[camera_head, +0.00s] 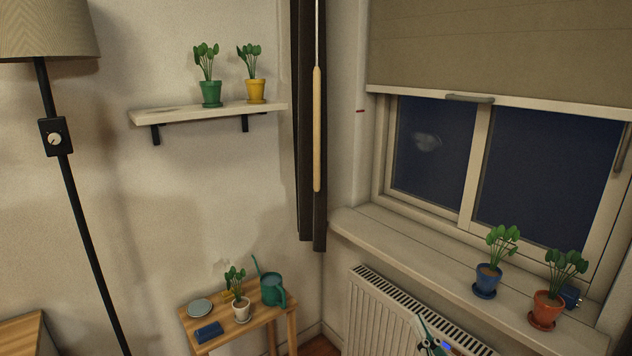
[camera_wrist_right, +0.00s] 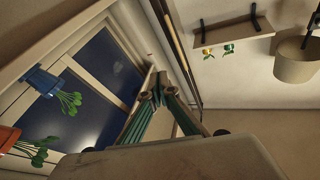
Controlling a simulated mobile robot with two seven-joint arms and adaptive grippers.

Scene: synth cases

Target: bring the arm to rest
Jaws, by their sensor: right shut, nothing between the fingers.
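My right gripper (camera_head: 430,340) shows at the bottom edge of the head view, in front of the radiator. Only its teal fingers and a small part of the arm are visible there. In the right wrist view its two fingers (camera_wrist_right: 152,92) come together at their tips, shut with nothing between them. The wrist view is tilted, with the window on the left and the shelf at the upper right. My left gripper is in neither view.
A white radiator (camera_head: 385,312) stands under the windowsill (camera_head: 400,239), which bears a blue-potted plant (camera_head: 486,281) and an orange-potted plant (camera_head: 545,309). A small wooden table (camera_head: 259,317) holds a white-potted plant (camera_head: 241,309) and a green watering can (camera_head: 272,290). A floor lamp (camera_head: 75,210) stands left.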

